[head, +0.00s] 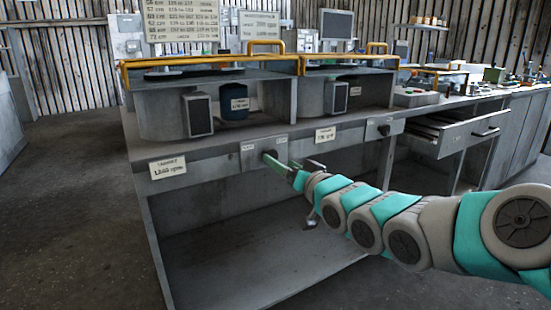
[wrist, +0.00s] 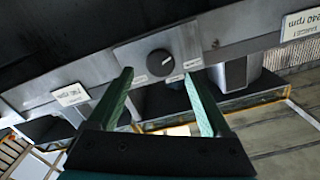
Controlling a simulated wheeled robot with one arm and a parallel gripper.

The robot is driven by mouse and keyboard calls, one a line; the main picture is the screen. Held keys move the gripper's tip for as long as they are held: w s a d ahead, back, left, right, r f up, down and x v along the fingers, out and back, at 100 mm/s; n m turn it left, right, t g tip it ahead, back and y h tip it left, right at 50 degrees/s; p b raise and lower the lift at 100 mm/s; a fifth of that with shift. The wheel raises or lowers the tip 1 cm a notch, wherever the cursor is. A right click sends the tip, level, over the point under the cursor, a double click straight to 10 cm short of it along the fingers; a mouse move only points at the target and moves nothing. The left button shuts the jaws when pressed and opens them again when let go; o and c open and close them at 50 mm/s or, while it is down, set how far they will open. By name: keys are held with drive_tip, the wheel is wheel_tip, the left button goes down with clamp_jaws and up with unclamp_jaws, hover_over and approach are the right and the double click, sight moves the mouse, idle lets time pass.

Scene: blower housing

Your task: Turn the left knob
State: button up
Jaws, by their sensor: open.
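The left knob (head: 268,155) is a dark round knob on a grey plate on the bench's front edge. In the wrist view the knob (wrist: 160,63) has a light pointer mark, and small labels sit around it on the plate. My gripper (head: 290,162) is open in front of this plate. In the wrist view its two green fingers (wrist: 158,74) are spread on either side of the knob, with the knob just beyond the gap between their tips. I cannot tell whether either finger touches it. One finger partly covers the knob in the head view.
A second knob (head: 384,129) is on a plate further right. Rpm labels (head: 167,167) are fixed along the bench front. An open drawer (head: 462,135) juts out at the right. The bench's lower bay (head: 245,265) is empty, and the floor at left is clear.

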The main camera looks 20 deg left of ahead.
sight(272, 156)
drive_tip(key=shift+x, duration=1.9)
drive_tip(key=shift+r, duration=0.1)
clamp_jaws()
